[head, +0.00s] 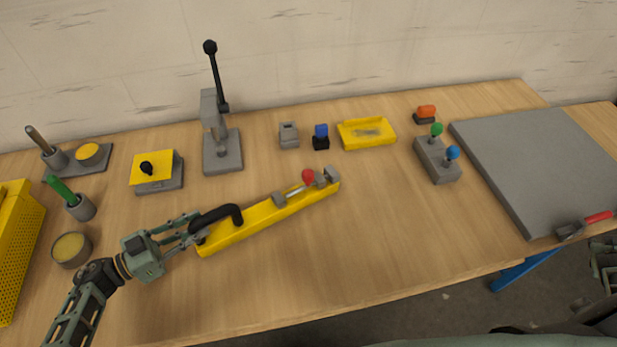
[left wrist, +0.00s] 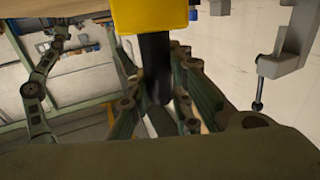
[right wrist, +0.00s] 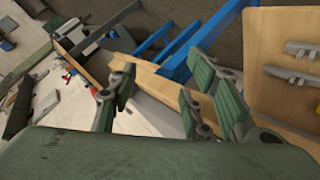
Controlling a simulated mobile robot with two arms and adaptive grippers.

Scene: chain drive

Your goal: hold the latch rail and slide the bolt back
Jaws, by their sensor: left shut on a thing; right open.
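The latch rail (head: 262,222) is a long yellow bar lying diagonally on the wooden table. A black handle (head: 222,213) stands at its near left end. The bolt (head: 294,192) is a thin metal rod with a red knob (head: 308,176), lying between grey blocks near the rail's far right end. My left gripper (head: 190,233) is shut on the black handle. In the left wrist view the handle (left wrist: 154,60) runs down between the fingers from the yellow rail (left wrist: 150,15). My right gripper (right wrist: 160,85) is open and empty, off the table's right front side, away from the rail.
A lever press (head: 222,150) stands behind the rail. A yellow tray (head: 366,146) and small blocks lie at the back. A grey box with green and blue knobs (head: 437,172) and a grey mat (head: 540,150) are right. The table in front of the rail is clear.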

